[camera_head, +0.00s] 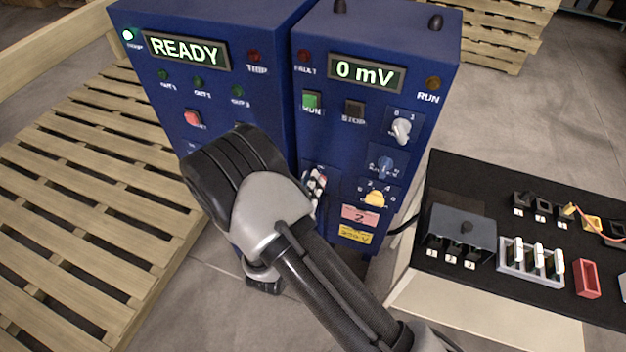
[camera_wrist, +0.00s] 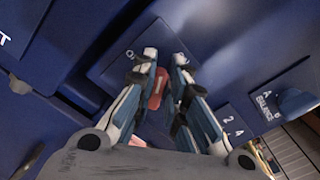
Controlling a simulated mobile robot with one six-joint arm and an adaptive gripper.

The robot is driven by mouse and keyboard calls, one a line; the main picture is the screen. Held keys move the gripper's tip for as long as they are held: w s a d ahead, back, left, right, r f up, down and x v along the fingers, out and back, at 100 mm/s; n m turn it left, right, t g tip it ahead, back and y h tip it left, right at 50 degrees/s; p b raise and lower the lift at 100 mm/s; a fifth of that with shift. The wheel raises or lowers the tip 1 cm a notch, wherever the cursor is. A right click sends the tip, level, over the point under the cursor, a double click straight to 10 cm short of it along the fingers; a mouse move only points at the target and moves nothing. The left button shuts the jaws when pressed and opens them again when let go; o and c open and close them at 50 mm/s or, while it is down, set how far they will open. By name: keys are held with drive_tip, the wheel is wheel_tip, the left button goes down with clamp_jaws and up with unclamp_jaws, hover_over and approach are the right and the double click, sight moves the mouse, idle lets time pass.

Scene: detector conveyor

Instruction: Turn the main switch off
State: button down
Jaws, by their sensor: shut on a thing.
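The main switch looks to be the red knob (camera_wrist: 157,88) with a white line on its face, on a blue plate of a blue cabinet in the wrist view. My gripper (camera_wrist: 165,66) is shut on this red knob, with one finger on each side. A mark of the plate's lettering shows by the left fingertip; the rest is covered by the fingers. That cabinet's display (camera_head: 187,51) is lit and reads READY.
The right blue cabinet (camera_head: 345,25) shows 0 mV and carries buttons and a white knob (camera_head: 401,130). A dark blue balance knob (camera_wrist: 298,103) is near the right finger. A black-topped bench (camera_head: 480,180) with parts stands right. A wooden pallet (camera_head: 70,190) lies left.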

drive_tip(key=n+p, duration=0.1)
drive_tip(key=n, duration=0.2)
drive_tip(key=f+n+p, duration=0.1)
drive_tip(key=n, duration=0.3)
drive_tip(key=n+p, duration=0.1)
drive_tip(key=n, duration=0.2)
drive_tip(key=shift+w+a+f+n, duration=0.1)
drive_tip(key=shift+a+f+n, duration=0.15)
drive_tip(key=shift+a+n, duration=0.15)
idle(0.4)
drive_tip(key=c, duration=1.6)
unclamp_jaws()
drive_tip(key=v, duration=1.2)
drive_tip(key=shift+d, duration=0.1)
